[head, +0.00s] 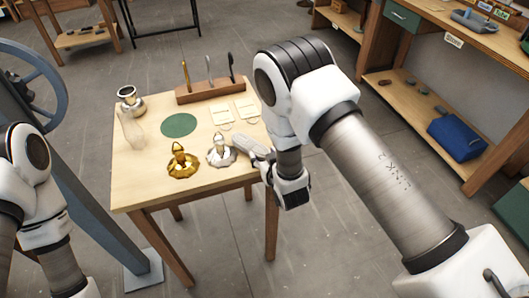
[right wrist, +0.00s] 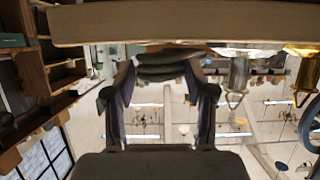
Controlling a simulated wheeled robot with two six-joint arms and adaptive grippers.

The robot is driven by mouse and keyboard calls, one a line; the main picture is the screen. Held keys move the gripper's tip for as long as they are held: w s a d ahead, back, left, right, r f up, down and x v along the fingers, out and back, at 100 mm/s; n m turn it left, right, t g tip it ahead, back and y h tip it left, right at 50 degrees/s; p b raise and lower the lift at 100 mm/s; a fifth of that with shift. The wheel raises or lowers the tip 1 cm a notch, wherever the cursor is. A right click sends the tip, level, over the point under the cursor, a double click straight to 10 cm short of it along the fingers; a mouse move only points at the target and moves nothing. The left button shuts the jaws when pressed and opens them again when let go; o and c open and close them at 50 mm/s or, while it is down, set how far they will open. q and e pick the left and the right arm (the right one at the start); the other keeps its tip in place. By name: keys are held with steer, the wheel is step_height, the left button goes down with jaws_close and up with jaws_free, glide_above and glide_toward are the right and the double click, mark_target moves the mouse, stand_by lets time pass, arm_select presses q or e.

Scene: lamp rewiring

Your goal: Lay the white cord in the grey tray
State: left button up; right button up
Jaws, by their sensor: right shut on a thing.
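My right gripper (head: 252,148) reaches to the right edge of the small wooden table (head: 143,185), beside the silver lamp base (head: 220,151). In the right wrist view its fingers (right wrist: 160,85) are closed around a dark, layered thing (right wrist: 166,66), close to the table edge; I cannot tell what it is. Two pale cards (head: 222,114) with thin loops at their lower edges lie on the table; I cannot tell if the loops are cord.
On the table are a brass lamp base (head: 183,166), a green round mat (head: 179,126), a clear glass piece (head: 131,130), a metal pot (head: 130,98) and a wooden tool rack (head: 211,91). A bench (head: 440,45) stands at the right, with a blue case (head: 456,141) on its lower shelf.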

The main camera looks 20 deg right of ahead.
steer(key=shift+a, duration=0.1)
steer(key=shift+f+b, duration=0.25)
steer(key=shift+b, duration=0.1)
steer(key=o, duration=1.2)
steer(key=shift+f, duration=0.1)
